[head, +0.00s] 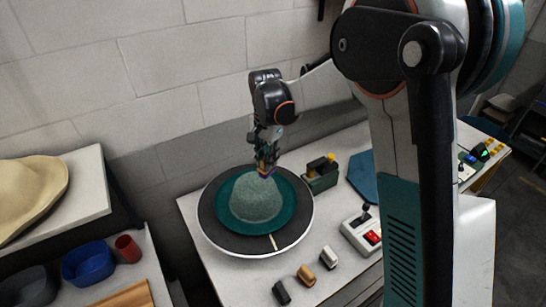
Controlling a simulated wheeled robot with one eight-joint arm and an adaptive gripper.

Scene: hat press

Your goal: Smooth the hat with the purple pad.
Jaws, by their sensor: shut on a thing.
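A grey-green domed hat (256,198) sits on a teal disc (228,213) in the middle of a round dark turntable with a pale rim (222,243). My gripper (266,172) points down at the upper right of the hat's crown. It is shut on the purple pad (265,175), of which only a small purple part shows between the fingers. The pad appears to be at the crown's surface; I cannot tell whether it touches.
Black, orange-brown and white blocks (306,275) lie in front of the turntable.

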